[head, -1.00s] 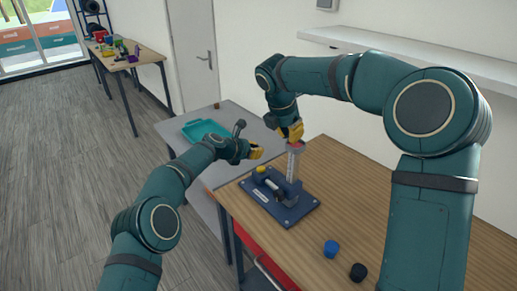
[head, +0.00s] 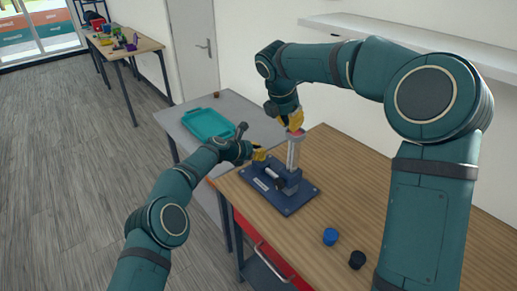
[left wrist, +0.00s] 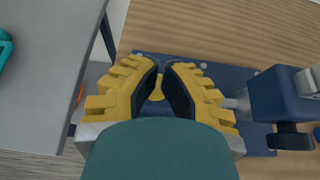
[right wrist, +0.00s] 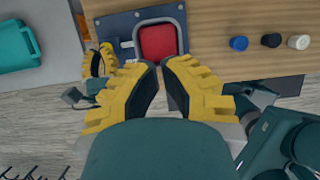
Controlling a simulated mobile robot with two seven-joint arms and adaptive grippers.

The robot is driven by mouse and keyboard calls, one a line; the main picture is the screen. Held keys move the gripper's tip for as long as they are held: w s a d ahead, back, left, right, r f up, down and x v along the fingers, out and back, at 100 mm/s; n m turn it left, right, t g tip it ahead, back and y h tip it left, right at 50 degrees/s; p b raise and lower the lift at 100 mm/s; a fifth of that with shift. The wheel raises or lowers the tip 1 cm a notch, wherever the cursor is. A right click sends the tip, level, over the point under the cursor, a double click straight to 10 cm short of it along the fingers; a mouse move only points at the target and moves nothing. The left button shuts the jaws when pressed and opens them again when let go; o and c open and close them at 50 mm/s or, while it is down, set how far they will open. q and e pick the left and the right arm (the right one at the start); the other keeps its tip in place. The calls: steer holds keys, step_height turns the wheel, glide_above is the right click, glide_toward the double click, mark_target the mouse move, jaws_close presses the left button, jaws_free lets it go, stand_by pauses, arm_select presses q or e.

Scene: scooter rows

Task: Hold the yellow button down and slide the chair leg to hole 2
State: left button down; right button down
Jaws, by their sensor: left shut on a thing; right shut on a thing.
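The chair leg (head: 292,155) is an upright grey tube with a red end, in a dark blue fixture (head: 300,196) on the wooden table. The red end (right wrist: 158,42) also shows in the right wrist view. My right gripper (head: 296,127) is shut at the top of the leg, its fingertips close together. My left gripper (head: 262,155) is low over the left side of the fixture, its fingers nearly together at the yellow button (left wrist: 157,89). The button is partly hidden by the fingers and cannot be made out in the head view. Hole numbers are not readable.
A blue cap (head: 331,236) and a black cap (head: 357,259) stand on the table in front. A white cap (right wrist: 299,42) shows in the right wrist view. A teal tray (head: 208,123) lies on the grey table. A shelf (head: 430,52) hangs on the wall.

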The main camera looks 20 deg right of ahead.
arm_select(q)
steer(key=shift+f, duration=0.25)
steer(key=shift+f, duration=0.35)
